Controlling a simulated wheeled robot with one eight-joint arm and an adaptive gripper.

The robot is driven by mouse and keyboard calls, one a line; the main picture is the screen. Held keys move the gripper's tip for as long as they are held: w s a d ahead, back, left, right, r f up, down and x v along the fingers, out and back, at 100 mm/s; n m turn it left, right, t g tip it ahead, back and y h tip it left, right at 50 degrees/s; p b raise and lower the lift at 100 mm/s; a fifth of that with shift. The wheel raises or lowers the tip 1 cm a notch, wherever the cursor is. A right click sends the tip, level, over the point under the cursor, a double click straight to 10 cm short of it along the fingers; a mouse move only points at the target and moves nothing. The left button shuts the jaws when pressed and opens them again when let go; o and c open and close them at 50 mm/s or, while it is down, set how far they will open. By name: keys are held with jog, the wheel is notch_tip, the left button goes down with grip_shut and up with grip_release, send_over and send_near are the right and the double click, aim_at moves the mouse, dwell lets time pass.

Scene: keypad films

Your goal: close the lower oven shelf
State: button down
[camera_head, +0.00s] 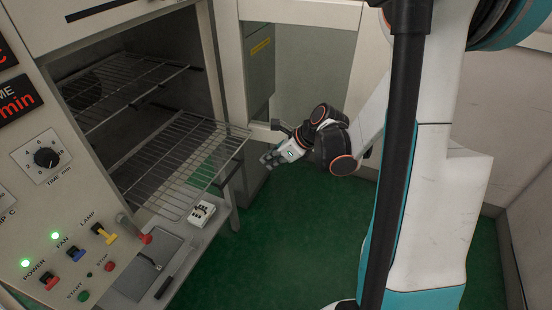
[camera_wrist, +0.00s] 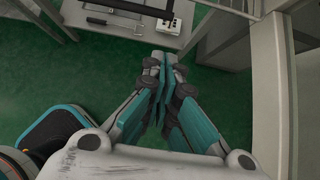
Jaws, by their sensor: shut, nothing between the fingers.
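The lower oven shelf (camera_head: 183,163) is a wire rack that sticks out of the oven opening toward the right, with a dark bar along its front edge. That dark bar also shows at the top of the wrist view (camera_wrist: 128,7). The upper oven shelf (camera_head: 122,88) sits further inside the oven. My gripper (camera_head: 268,161) is to the right of the lower shelf's front edge, apart from it, over the green floor. In the wrist view my gripper (camera_wrist: 161,95) has its fingers together, with nothing between them.
A white box with dark sockets (camera_head: 202,213) sits on the ledge under the shelf. The control panel (camera_head: 62,230) with switches is at left. A cabinet frame (camera_head: 232,70) stands behind my gripper. Green floor (camera_head: 290,245) is clear in front.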

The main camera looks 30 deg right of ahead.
aim_at(191, 144)
jog(key=w+a+f+b, duration=0.2)
jog(key=w+a+f, duration=0.1)
jog(key=w, duration=0.2)
jog(key=shift+a+f, duration=0.35)
jog(key=shift+a, duration=0.05)
jog(key=shift+w, duration=0.15)
jog(key=w+a, duration=0.4)
jog(key=w, duration=0.2)
jog(key=w+a, duration=0.5)
jog(key=w, duration=0.2)
jog(key=w+a, duration=0.5)
jog(key=w, duration=0.1)
jog(key=shift+w+a, duration=0.15)
jog(key=shift+w, duration=0.1)
